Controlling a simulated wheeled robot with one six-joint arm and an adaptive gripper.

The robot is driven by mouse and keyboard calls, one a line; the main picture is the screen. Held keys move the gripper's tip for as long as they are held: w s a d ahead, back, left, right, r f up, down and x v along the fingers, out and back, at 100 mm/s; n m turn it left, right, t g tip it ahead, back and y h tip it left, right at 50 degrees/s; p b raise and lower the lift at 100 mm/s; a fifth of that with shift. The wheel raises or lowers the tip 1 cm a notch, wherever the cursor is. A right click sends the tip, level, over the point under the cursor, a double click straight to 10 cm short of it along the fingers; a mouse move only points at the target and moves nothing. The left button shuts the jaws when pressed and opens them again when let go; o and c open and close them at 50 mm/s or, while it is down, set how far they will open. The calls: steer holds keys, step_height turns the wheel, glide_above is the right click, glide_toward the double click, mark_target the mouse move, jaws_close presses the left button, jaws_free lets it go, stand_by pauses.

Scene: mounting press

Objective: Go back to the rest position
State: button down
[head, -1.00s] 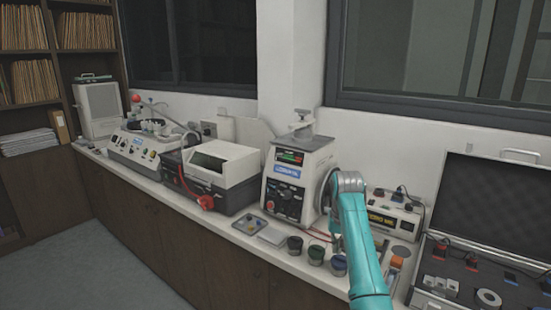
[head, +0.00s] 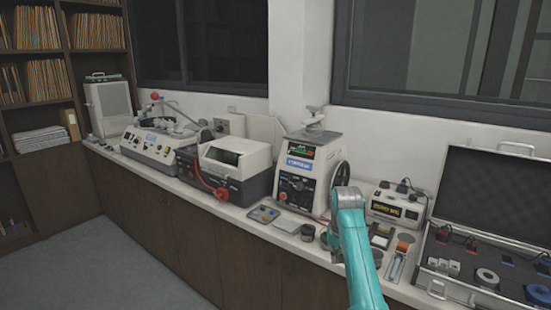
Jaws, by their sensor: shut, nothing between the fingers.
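The upper end of my teal arm (head: 358,260) with its grey joint (head: 348,197) rises from the bottom edge, right of centre. My gripper does not show; it is hidden behind the arm or out of the picture. The mounting press (head: 306,165), a pale box with a small screen, dark knobs and a handwheel (head: 341,178) on its right side, stands on the counter just left and behind the arm joint. The arm covers part of the counter in front of it.
Left of the press stand a pale-lidded machine (head: 232,155) and a console with knobs (head: 150,145). Small jars (head: 307,232) and a tray (head: 263,214) lie in front. An open case (head: 500,205) fills the right. Clear floor (head: 110,268) lies at lower left.

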steer(key=s+f+t, duration=0.1)
steer(key=s+f, duration=0.4)
steer(key=f, duration=0.6)
steer(key=s+f+t, duration=0.2)
steer(key=s+f, duration=0.2)
steer(key=f, duration=0.7)
steer(key=s+f+t, duration=0.1)
steer(key=s+f, duration=0.4)
steer(key=s, duration=0.5)
steer(key=s+f+t, duration=0.2)
steer(key=s+f, duration=0.4)
steer(key=s, duration=0.4)
steer(key=s+r+n+t, duration=0.1)
steer(key=s+r+t, duration=0.15)
steer(key=s, duration=0.85)
steer(key=s+r+t, duration=0.1)
steer(key=s+r, duration=0.2)
steer(key=s, duration=0.8)
steer(key=s+r+t, duration=0.1)
steer(key=s+r, duration=0.6)
steer(key=r, duration=0.3)
steer(key=s+r+t, duration=0.2)
steer(key=s+r, duration=0.6)
steer(key=r, duration=0.2)
steer(key=shift+s+r, duration=0.2)
steer(key=shift+r, duration=0.2)
